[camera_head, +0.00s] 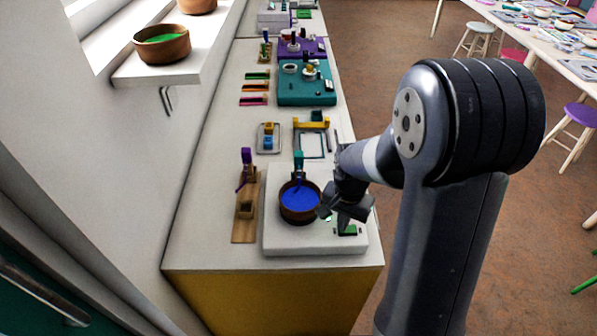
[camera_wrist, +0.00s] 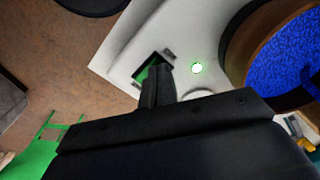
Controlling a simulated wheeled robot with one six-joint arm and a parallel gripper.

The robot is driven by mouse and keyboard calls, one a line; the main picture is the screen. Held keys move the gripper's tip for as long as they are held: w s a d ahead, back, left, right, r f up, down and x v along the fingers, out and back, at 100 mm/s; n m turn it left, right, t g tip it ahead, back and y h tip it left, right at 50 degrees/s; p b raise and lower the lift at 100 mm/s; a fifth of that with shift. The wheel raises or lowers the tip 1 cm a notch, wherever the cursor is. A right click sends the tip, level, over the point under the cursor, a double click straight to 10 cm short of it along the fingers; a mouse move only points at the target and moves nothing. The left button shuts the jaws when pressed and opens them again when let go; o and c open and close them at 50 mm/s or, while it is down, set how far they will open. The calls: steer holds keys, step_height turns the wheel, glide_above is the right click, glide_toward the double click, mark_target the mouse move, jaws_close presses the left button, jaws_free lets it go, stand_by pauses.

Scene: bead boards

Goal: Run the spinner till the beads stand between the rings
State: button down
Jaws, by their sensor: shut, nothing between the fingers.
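The spinner is a white base (camera_head: 285,238) bearing a brown bowl (camera_head: 283,213) of blue beads (camera_head: 299,197). The beads also show at the right of the wrist view (camera_wrist: 285,65). A teal upright piece (camera_head: 298,160) stands at the bowl's back edge. I cannot make out rings in the bowl. A green switch (camera_head: 348,230) sits in a dark recess at the base's front right.
A wooden stand (camera_head: 244,228) with a purple upright (camera_head: 246,165) is left of the base. Behind are a small grey tray (camera_head: 267,148) and a yellow-topped frame (camera_head: 311,123). A teal board (camera_head: 300,96) lies further back. The bench's front strip is clear.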

steer(key=shift+r+p, duration=2.1)
steer(key=shift+r, duration=0.35)
steer(key=shift+f, duration=0.1)
steer(key=shift+s, duration=0.1)
